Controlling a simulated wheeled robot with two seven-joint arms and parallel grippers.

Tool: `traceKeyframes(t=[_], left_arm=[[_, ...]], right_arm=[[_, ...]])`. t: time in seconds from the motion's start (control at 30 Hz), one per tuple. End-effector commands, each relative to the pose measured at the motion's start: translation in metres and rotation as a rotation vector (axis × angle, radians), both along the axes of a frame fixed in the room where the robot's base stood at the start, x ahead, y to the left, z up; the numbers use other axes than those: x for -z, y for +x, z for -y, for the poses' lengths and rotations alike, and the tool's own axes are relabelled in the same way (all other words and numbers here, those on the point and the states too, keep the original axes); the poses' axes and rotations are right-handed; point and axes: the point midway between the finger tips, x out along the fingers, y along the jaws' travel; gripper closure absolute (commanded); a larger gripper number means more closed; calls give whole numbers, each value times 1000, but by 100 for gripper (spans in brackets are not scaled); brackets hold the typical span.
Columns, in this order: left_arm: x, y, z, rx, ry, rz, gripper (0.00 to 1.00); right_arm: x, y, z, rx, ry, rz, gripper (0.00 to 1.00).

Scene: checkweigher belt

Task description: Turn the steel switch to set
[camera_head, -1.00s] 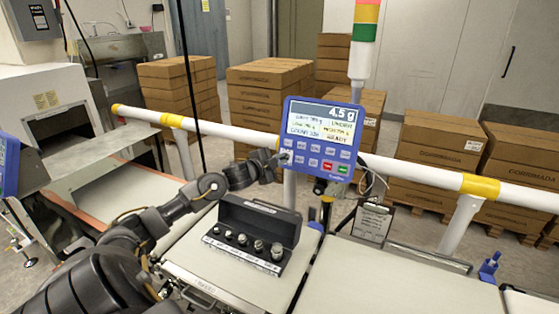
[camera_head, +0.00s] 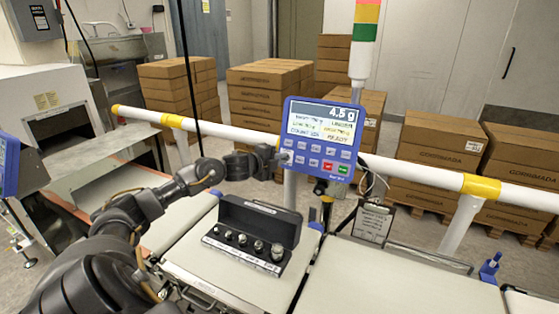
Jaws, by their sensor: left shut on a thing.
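The blue weigher terminal (camera_head: 320,142) stands above the belt, and its screen reads 4.5 g. The steel switch is at the terminal's lower left edge, small and mostly hidden by my gripper. My left gripper (camera_head: 277,158) reaches in from the left at that edge and is shut on the steel switch. The switch's exact angle cannot be told at this size. My right gripper is not in view.
An open black case (camera_head: 258,229) with several steel weights lies on the belt (camera_head: 229,274) below my left forearm. A white rail (camera_head: 417,171) with yellow bands runs behind. Stacked cartons (camera_head: 266,100) stand behind the rail.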

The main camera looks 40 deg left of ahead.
Motion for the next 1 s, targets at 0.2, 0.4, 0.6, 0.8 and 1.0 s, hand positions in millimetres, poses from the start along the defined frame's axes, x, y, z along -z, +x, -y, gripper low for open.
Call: traceKeyframes(t=[0.2, 0.4, 0.6, 0.8, 1.0], left_arm=[[1, 0, 0, 2, 4, -2, 100], [1, 0, 0, 2, 3, -2, 78], [0, 0, 0, 1, 2, -1, 68], [1, -2, 0, 1, 2, -1, 68], [-2, -21, -1, 1, 7, -3, 68]], right_arm=[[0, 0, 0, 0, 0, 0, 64], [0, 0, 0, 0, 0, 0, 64], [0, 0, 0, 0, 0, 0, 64], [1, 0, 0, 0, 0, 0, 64], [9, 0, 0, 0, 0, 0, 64]])
